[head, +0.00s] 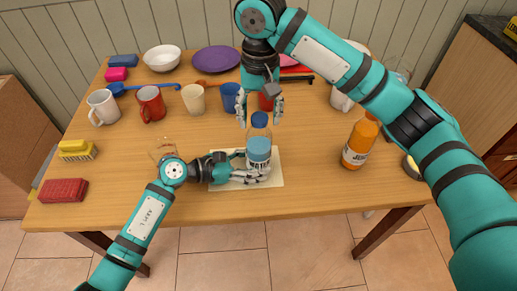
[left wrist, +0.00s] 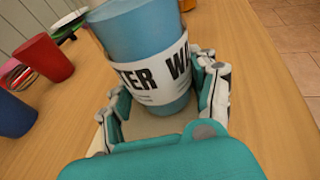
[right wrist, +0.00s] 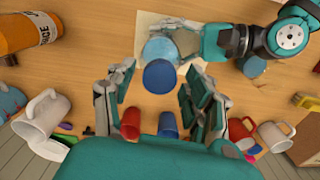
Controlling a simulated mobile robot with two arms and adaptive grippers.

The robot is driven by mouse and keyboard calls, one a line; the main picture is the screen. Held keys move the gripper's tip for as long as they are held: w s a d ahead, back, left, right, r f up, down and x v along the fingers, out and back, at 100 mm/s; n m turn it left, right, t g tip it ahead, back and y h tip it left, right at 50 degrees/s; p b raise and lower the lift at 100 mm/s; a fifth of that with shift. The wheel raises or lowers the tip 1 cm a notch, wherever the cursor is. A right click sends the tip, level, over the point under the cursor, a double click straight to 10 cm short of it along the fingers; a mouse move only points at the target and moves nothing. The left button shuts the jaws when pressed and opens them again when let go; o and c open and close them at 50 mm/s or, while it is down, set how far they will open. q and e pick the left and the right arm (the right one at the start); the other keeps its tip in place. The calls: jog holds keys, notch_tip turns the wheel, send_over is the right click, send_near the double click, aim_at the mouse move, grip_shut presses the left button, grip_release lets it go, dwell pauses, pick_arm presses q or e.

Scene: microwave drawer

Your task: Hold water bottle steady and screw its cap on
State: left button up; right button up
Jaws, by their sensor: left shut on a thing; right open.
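The water bottle (head: 258,148) stands upright on a pale mat (head: 272,181), with light blue sides and a white label. My left gripper (head: 252,173) is shut around its lower part; the left wrist view shows the fingers on both sides of the bottle (left wrist: 153,62). The dark blue cap (head: 260,119) is at the bottle's top; how tightly it sits cannot be told. It also shows in the right wrist view (right wrist: 161,76). My right gripper (head: 260,117) is open above the bottle, fingers pointing down, one on each side of the cap.
An orange juice bottle (head: 360,140) stands to the right. Several mugs and cups, including a blue cup (head: 230,98), line the back, with a purple plate (head: 216,59). A yellow brush (head: 77,150) and a red sponge (head: 63,190) lie left. The front right of the table is clear.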

jog(key=n, duration=0.5)
jog(key=shift+n, duration=0.3)
jog(key=n, duration=0.5)
jog(key=shift+c, duration=0.4)
grip_shut()
jog(key=m, duration=0.6)
jog(key=shift+s, duration=0.1)
jog(key=m, duration=0.7)
jog(key=shift+m, duration=0.3)
jog(key=shift+o, duration=0.4)
grip_release()
